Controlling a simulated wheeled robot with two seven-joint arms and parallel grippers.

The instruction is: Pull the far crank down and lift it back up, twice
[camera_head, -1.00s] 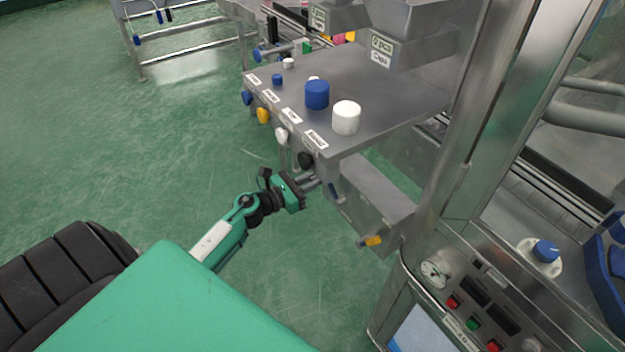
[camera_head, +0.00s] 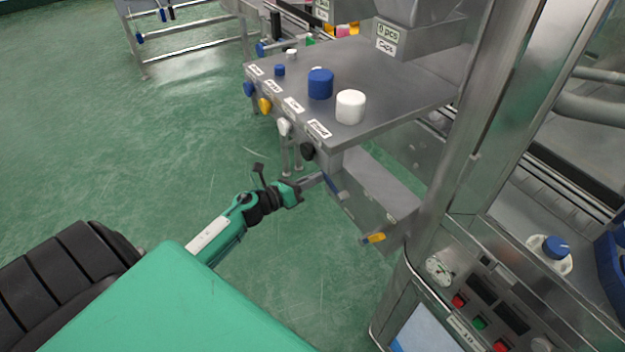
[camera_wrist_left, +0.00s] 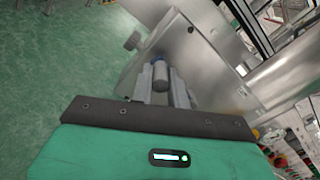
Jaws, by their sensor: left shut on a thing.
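The far crank (camera_head: 334,186), with a blue part showing, is on the side of the grey metal box under the table. My left gripper (camera_head: 318,179) reaches it from the left and is shut on its handle; the fingers partly hide it in the head view. In the left wrist view, a grey cylindrical grip with a blue end (camera_wrist_left: 161,72) sits between the fingers (camera_wrist_left: 161,84). The near crank, with a yellow handle (camera_head: 373,238), is lower right on the same box, apart from my gripper. My right gripper is not in view.
Above is a grey table (camera_head: 388,108) with a white cap (camera_head: 350,107) and a blue cap (camera_head: 320,84). Coloured knobs, including a black one (camera_head: 307,150), line its front edge. A metal post (camera_head: 480,130) and control panel (camera_head: 480,305) stand right.

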